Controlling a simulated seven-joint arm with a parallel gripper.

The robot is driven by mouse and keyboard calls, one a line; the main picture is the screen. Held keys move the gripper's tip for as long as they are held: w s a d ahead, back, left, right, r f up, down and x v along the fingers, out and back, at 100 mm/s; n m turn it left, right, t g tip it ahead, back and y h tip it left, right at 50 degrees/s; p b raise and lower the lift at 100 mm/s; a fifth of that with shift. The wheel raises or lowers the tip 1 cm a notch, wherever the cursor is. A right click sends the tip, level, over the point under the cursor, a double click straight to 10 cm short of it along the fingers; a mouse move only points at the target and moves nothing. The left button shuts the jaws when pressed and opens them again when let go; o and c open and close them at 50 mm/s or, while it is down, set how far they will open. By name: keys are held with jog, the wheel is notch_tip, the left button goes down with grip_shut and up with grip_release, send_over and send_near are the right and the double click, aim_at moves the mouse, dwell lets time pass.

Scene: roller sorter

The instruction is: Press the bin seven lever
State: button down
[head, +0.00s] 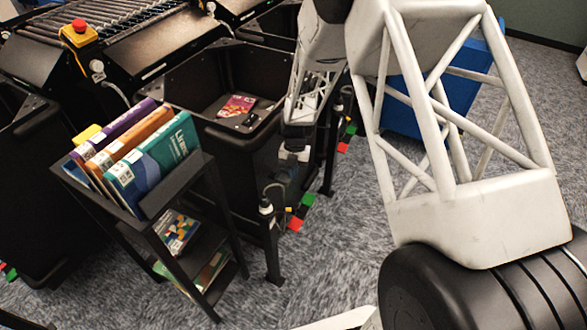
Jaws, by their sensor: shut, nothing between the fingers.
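My gripper (284,190) hangs from my arm beside the right wall of a black bin (215,135). It is dark against the dark bin; its fingers are shut with nothing held. A red and green piece (297,222) shows low, just below and right of my gripper, beside a short black post (269,240) with a white-collared top. A second red and green piece (344,146) shows by another post farther back. I see no readable bin number and cannot tell which part is the bin seven lever. Contact between my gripper and these parts cannot be made out.
A black book cart (185,183) with upright books (150,155) stands close on the left. A roller conveyor (110,25) with a red stop button (79,26) is at the back left. A blue bin (400,110) stands behind my arm. Carpet is clear at the front centre.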

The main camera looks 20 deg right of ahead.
aim_at(283, 210)
jog(key=s+a+f, duration=0.2)
jog(key=s+f, duration=0.3)
jog(key=f, duration=0.2)
jog(key=shift+s+a+f, duration=0.15)
jog(key=shift+a+f, duration=0.05)
jog(key=shift+a, duration=0.15)
jog(key=shift+s+m, duration=0.1)
jog(key=shift+m, duration=0.2)
jog(key=shift+s+m, duration=0.15)
jog(key=shift+m, duration=0.25)
jog(key=shift+s+m+y, duration=0.2)
jog(key=shift+m+y, duration=0.1)
jog(key=shift+m, duration=0.2)
